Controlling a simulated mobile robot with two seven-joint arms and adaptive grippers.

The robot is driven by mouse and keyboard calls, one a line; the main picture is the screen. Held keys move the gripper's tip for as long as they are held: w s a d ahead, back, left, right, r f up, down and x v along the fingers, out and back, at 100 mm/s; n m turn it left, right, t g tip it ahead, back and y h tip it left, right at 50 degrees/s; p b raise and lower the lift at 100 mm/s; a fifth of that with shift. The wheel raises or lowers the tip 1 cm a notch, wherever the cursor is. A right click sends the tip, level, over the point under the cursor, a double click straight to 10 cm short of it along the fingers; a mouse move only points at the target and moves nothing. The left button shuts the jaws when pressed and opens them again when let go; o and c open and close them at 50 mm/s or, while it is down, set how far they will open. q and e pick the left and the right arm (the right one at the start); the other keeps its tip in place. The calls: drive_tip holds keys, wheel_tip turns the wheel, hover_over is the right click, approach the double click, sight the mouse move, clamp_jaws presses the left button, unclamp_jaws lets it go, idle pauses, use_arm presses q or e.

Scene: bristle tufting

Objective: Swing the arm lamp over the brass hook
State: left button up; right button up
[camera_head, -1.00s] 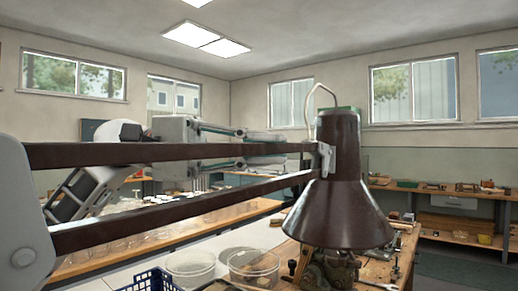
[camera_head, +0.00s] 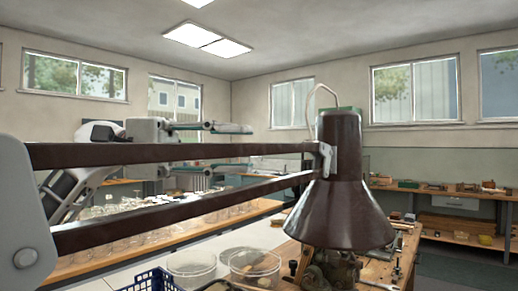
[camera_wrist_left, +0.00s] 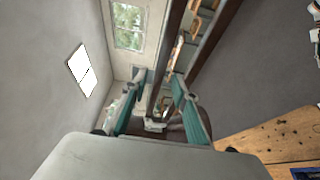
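The arm lamp has a dark brown cone shade (camera_head: 338,205) at the right of centre in the head view. Two dark parallel bars (camera_head: 180,153) run from it to a grey joint plate (camera_head: 22,220) at the left edge. My left gripper (camera_head: 243,148) is behind the upper bar, its teal-lined fingers spread and pointing right, partly hidden by the bar. The left wrist view shows both fingers (camera_wrist_left: 160,78) apart, with dark bars running up between and beside them; no grip shows. I cannot make out the brass hook. My right gripper is not in view.
Below the lamp is a wooden bench (camera_head: 405,245) with a metal device (camera_head: 335,268). Clear round dishes (camera_head: 252,262) and a blue crate (camera_head: 150,282) stand at the front. Glassware lines a long bench (camera_head: 240,208) behind. Another bench (camera_head: 480,200) stands along the right wall.

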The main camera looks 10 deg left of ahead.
use_arm(q)
drive_tip(key=a, duration=0.6)
drive_tip(key=shift+w+a, duration=0.35)
drive_tip(key=shift+w, duration=0.1)
